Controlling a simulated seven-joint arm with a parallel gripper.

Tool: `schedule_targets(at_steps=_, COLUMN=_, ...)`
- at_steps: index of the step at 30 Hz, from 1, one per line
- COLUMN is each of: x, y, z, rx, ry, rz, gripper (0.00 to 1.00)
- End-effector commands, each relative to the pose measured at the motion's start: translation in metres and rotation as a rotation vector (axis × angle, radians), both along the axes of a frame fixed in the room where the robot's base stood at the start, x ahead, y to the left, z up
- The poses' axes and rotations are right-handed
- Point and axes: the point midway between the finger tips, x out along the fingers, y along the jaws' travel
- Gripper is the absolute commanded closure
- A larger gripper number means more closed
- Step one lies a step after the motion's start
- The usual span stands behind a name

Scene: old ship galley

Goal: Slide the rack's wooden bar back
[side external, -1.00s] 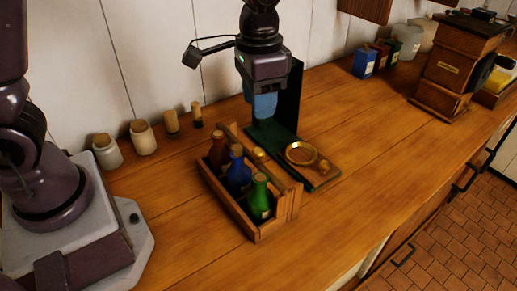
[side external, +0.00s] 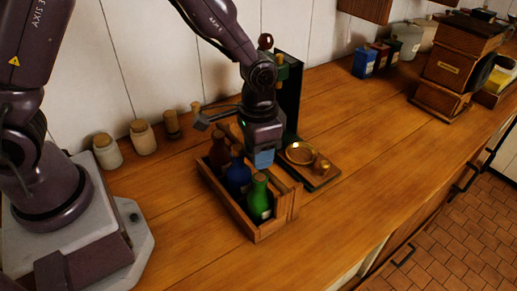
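The wooden rack (side external: 228,210) stands on the counter with a red-brown bottle (side external: 218,154), a blue bottle (side external: 238,178) and a green bottle (side external: 259,198) in a row. Its wooden bar (side external: 284,186) runs along the rack's far long side. The middle of the bar is hidden behind my gripper. My gripper (side external: 263,161) points down at the bar, just behind the blue and green bottles. Its blue fingertips are seen from the side, so their gap does not show. I cannot tell whether they touch the bar.
A dark scale with a brass pan (side external: 300,153) and a small brass weight (side external: 320,166) stands close behind the rack. Corked jars (side external: 143,138) line the wall at left. A wooden grinder-like box (side external: 452,72) is at far right. The counter's front right is clear.

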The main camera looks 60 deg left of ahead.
Motion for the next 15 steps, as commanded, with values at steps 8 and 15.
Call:
schedule_targets(at_steps=8, x=0.000, y=0.000, z=0.000, rx=0.000, ry=0.000, rz=0.000, gripper=1.00)
schedule_targets(at_steps=15, x=0.022, y=0.000, z=0.000, rx=0.000, ry=-0.001, rz=0.000, gripper=1.00)
